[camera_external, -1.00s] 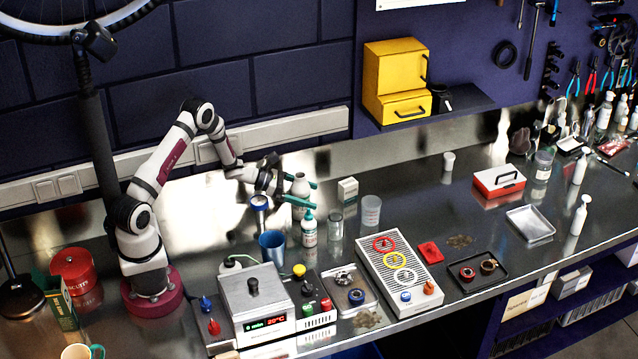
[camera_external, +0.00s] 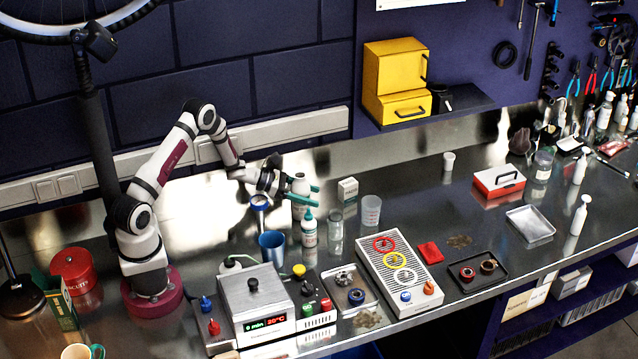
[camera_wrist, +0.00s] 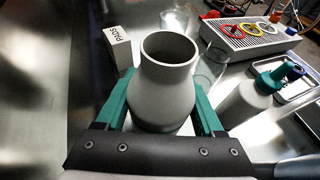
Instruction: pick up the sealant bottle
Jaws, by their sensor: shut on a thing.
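My gripper (camera_wrist: 164,112) is shut on a pale open-necked bottle (camera_wrist: 165,75), with its teal fingers on either side of the body. The bottle is upright, and its open mouth faces the wrist camera. In the external view this bottle (camera_external: 300,183) stands at the back of the bench; whether its base touches the bench is hidden. A white bottle with a teal cap (camera_external: 308,232) stands just in front of it, outside the fingers; it also shows at the right of the wrist view (camera_wrist: 247,97). Neither label is readable as sealant.
A blue cup (camera_external: 272,246) stands front-left of the gripper. A small white box (camera_external: 348,190), a glass jar (camera_external: 335,228) and a clear beaker (camera_external: 371,211) stand close on the right. The bench beyond the beaker is fairly clear.

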